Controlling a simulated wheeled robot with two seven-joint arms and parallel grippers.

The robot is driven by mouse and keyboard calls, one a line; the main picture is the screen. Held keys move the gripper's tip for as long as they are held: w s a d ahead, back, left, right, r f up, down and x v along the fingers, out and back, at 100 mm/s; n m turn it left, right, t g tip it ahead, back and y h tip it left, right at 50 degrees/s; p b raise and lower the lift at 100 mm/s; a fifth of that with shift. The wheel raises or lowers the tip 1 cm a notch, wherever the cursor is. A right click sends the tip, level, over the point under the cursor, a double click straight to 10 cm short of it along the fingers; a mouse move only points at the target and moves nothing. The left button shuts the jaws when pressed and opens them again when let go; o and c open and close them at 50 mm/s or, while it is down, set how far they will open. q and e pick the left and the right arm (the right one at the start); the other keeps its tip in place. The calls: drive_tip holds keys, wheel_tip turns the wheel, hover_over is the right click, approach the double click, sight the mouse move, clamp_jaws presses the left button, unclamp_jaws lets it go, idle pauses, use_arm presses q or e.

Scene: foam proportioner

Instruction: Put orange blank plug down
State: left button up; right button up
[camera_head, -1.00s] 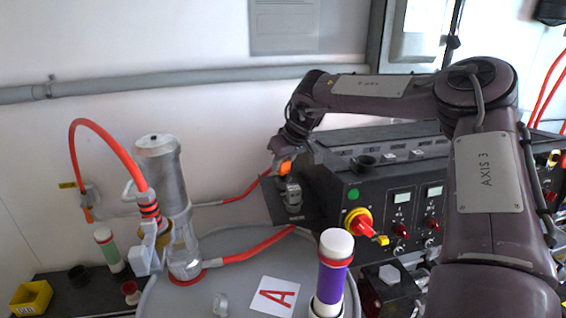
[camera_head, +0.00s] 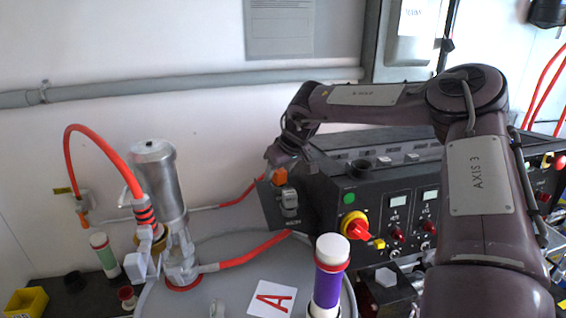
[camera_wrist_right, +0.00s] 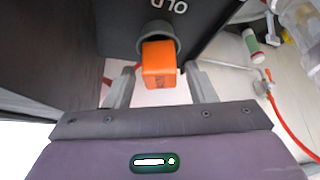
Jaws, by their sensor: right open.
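The orange blank plug (camera_head: 280,176) sits at the top of a grey holder (camera_head: 289,203) on the dark plate at the left end of the control box. In the right wrist view the plug (camera_wrist_right: 159,62) stands in a round grey socket (camera_wrist_right: 157,34) beside the letters "OLD". My right gripper (camera_wrist_right: 161,76) is open, with one finger on each side of the plug and visible gaps between. In the head view the right wrist is just above and behind the plug, and its fingers are hard to make out. My left gripper is not in view.
The black control box (camera_head: 385,200) with a red-yellow knob (camera_head: 355,225) stands right of the plug.

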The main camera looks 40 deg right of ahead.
drive_tip(key=shift+s+r, duration=0.1)
drive_tip(key=shift+r, duration=0.3)
drive_tip(key=b+v, duration=0.3)
drive_tip(key=v, duration=0.8)
drive_tip(key=shift+b, duration=0.4)
drive_tip(key=shift+s+a+f, duration=0.1)
drive_tip(key=shift+f, duration=0.1)
